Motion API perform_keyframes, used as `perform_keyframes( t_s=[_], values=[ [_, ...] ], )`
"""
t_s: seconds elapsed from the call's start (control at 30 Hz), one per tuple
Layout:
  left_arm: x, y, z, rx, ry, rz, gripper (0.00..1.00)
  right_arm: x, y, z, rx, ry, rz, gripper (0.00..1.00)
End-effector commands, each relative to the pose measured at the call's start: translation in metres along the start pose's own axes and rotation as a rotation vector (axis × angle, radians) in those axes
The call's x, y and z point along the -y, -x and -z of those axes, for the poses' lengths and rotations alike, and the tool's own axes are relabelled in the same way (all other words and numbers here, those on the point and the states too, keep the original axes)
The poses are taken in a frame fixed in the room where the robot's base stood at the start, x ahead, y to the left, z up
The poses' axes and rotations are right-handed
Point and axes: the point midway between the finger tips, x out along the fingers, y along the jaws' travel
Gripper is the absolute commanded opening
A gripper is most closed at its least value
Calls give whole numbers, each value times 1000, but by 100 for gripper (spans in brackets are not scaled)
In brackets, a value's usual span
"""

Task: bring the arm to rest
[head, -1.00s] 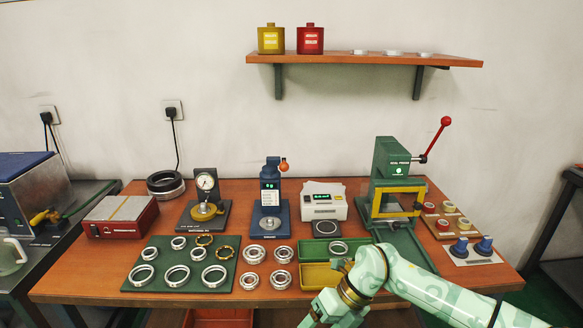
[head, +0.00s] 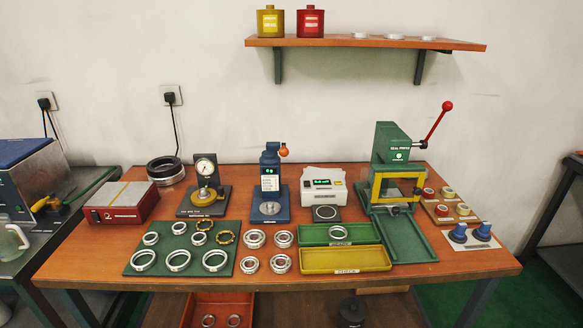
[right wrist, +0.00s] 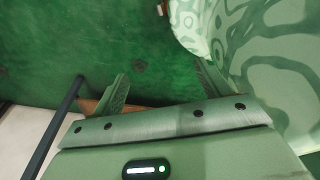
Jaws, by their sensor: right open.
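My right gripper (right wrist: 160,90) shows in the right wrist view with its two fingers apart and nothing between them. It points at a green floor. Neither gripper is in the head view. Several bearing rings lie on and beside the dark green mat (head: 131,266) on the wooden bench (head: 440,285). One ring (head: 340,232) sits in the green tray (head: 310,239). The yellow tray (head: 346,259) in front of it looks empty.
The green seal press (head: 393,150) stands at the right of the bench, with blue knobs (head: 459,233) near the right edge. A dial gauge (head: 205,172), a blue instrument (head: 270,180) and a white scale (head: 323,184) line the back. A red bin (head: 218,302) is below.

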Motion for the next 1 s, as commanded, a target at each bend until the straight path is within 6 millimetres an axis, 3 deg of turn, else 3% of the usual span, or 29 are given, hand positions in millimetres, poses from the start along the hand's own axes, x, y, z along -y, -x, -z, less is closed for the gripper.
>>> perform_keyframes(
  t_s=[0.03, 0.1, 0.17, 1.0],
  values=[
    [0, 0, 0, 0, 0, 0, 80, 12, 5, -30, 67, -48, 15, 77],
    [0, 0, 0, 0, 0, 0, 80, 24, 11, -61, 140, -99, 30, 77],
    [0, 0, 0, 0, 0, 0, 80, 32, 16, -79, 184, -131, 40, 77],
    [0, 0, 0, 0, 0, 0, 80, 33, 17, -81, 190, -135, 41, 77]
  ],
)
